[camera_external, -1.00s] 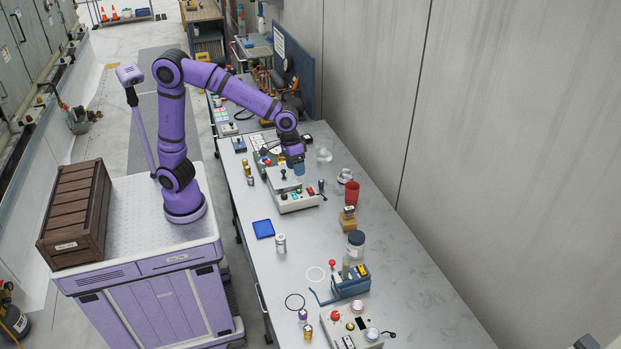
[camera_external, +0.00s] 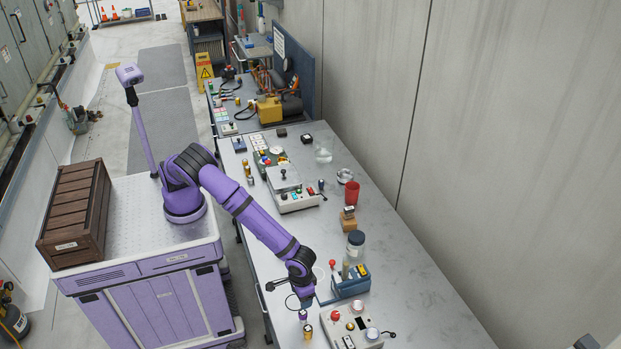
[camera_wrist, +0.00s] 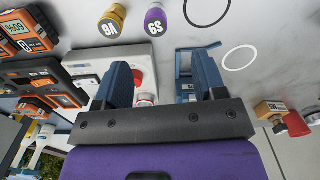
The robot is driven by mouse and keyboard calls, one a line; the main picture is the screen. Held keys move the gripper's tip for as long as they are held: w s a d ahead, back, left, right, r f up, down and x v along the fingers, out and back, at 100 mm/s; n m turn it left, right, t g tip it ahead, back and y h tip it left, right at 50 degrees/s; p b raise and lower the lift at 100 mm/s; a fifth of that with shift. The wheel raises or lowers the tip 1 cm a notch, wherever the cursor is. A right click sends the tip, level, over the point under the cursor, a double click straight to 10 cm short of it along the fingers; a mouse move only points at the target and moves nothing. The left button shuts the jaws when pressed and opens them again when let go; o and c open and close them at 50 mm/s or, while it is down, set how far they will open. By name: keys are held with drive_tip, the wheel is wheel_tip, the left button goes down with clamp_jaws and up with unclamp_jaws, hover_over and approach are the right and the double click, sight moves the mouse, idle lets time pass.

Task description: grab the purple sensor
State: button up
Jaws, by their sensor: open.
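The purple sensor (camera_external: 303,314) is a small upright cylinder near the front left edge of the bench. In the wrist view its purple top (camera_wrist: 155,21) is marked "S9" and lies beyond my fingertips, apart from them. My gripper (camera_external: 305,301) is just above or behind it in the external view. In the wrist view my gripper (camera_wrist: 163,68) is open, with two blue fingers apart and nothing held between them.
A yellow-topped cylinder (camera_wrist: 112,18) stands close beside the sensor. A control box with a red button (camera_external: 350,327) and a blue holder (camera_external: 351,282) are to the right. A black ring (camera_wrist: 206,11) and a white ring (camera_wrist: 240,54) lie nearby.

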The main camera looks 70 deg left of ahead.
sight(302, 313)
drive_tip(key=shift+s+d+f, duration=0.35)
drive_tip(key=shift+f, duration=0.3)
drive_tip(key=f, duration=1)
drive_tip(key=shift+w+f, duration=0.15)
drive_tip(key=shift+w, duration=0.15)
drive_tip(key=shift+c, duration=0.4)
drive_tip(key=c, duration=1)
